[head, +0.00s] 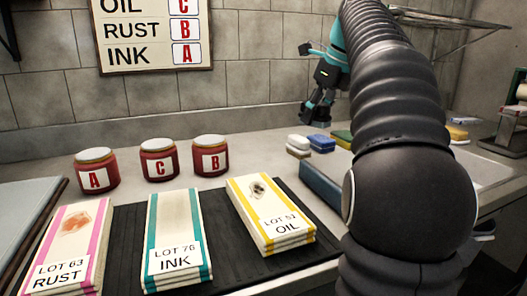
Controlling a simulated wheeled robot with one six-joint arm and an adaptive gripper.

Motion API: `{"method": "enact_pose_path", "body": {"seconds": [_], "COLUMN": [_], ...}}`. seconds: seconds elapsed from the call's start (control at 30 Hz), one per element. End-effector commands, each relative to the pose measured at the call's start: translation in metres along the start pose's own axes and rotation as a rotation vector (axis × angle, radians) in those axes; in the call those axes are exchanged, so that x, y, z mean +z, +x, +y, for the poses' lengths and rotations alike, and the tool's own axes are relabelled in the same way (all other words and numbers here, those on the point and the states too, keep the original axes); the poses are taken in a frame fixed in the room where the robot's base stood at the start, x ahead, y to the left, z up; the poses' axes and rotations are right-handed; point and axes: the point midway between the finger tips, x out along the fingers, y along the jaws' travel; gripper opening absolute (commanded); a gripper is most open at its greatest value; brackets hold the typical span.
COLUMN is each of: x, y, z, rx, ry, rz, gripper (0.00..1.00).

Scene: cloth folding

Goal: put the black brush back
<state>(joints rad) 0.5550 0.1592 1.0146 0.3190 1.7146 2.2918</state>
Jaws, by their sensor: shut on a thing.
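My gripper (321,102) hangs in the air in front of the tiled wall, above the back of the counter. Its fingers are shut on a small dark block, the black brush (317,116), of which only a little shows against the dark fingers. The brush is above and behind a row of brushes on the counter. In that row are a white brush (298,142), a blue brush (321,144) and a green one (343,138), partly hidden by my arm.
Red jars A (97,170), C (159,160) and B (211,156) stand left. A sign (153,35) hangs behind. My arm hides much of the right.

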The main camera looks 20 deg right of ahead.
Motion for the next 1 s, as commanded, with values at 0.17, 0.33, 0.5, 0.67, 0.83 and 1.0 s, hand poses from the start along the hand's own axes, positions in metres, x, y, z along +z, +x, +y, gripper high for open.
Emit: {"method": "enact_pose_path", "body": {"seconds": [0.17,0.33,0.5,0.67,0.83,1.0], "x": [0.024,0.045,0.062,0.070,0.064,0.055], "y": [0.033,0.064,0.089,0.100,0.116,0.134], "z": [0.018,0.033,0.042,0.046,0.046,0.046], "rx": [0.009,0.008,0.008,0.005,0.004,0.004], "ry": [-0.013,-0.016,-0.013,-0.010,-0.006,-0.007], "rz": [0.002,0.002,0.002,0.001,0.002,0.002], "gripper": [0.12,0.12,0.12,0.12,0.12,0.12]}}
